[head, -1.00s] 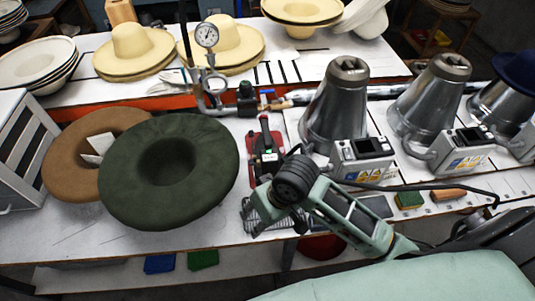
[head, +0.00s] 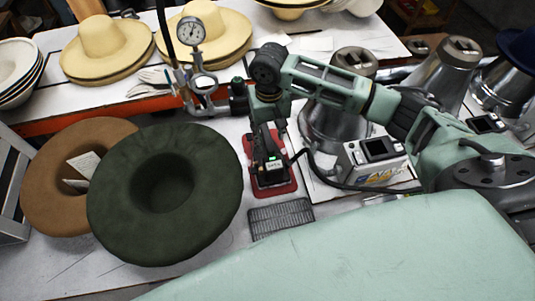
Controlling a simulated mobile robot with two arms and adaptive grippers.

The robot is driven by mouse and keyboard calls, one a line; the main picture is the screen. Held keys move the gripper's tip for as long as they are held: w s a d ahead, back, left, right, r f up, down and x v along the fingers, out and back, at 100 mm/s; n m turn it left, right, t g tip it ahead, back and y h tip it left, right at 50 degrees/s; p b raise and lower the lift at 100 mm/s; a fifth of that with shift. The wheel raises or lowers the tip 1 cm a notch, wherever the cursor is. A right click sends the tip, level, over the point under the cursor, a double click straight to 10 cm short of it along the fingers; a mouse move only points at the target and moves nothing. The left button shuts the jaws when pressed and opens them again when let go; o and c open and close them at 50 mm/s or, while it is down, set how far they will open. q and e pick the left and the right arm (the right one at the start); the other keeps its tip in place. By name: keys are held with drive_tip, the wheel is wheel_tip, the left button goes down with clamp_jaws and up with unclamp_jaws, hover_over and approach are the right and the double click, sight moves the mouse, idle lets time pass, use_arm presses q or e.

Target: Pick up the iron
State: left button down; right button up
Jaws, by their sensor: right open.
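The iron (head: 268,174) is small and dark, and stands on a red pad (head: 286,188) in the middle of the white bench. My right arm reaches in from the right, and its open gripper (head: 267,127) points down over the far part of the iron, around its handle area. The gripper hides much of the handle, so I cannot tell whether the fingers touch it. My left gripper is not in view.
A dark green hat (head: 211,177) and a brown hat (head: 52,193) lie left of the iron. A wire rack (head: 280,218) lies just in front of it. A pressure gauge (head: 190,31) stands behind, and metal cones with a control box (head: 378,163) stand to the right.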

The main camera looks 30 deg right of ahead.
sight(269, 144)
drive_tip(key=shift+s+d+f+p, duration=0.1)
drive_tip(key=shift+f+p, duration=0.2)
drive_tip(key=shift+f, duration=0.15)
drive_tip(key=shift+s+d+f+p, duration=0.1)
drive_tip(key=shift+f+p, duration=0.2)
drive_tip(key=shift+f, duration=0.15)
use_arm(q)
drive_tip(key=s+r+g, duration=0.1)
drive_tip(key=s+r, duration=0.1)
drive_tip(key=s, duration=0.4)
use_arm(e)
drive_tip(key=shift+w+d+f+p, duration=0.1)
drive_tip(key=shift+w+f+p, duration=0.1)
drive_tip(key=shift+f, duration=0.2)
drive_tip(key=shift+w+f+p, duration=0.1)
drive_tip(key=shift+f+p, duration=0.1)
drive_tip(key=shift+f, duration=0.2)
drive_tip(key=shift+w+f, duration=0.25)
drive_tip(key=shift+f, duration=0.95)
drive_tip(key=c, duration=0.7)
clamp_jaws()
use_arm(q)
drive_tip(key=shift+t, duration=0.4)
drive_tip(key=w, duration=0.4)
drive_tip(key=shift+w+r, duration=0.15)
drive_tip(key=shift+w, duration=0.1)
use_arm(e)
drive_tip(key=shift+w+r, duration=0.15)
drive_tip(key=shift+r, duration=0.05)
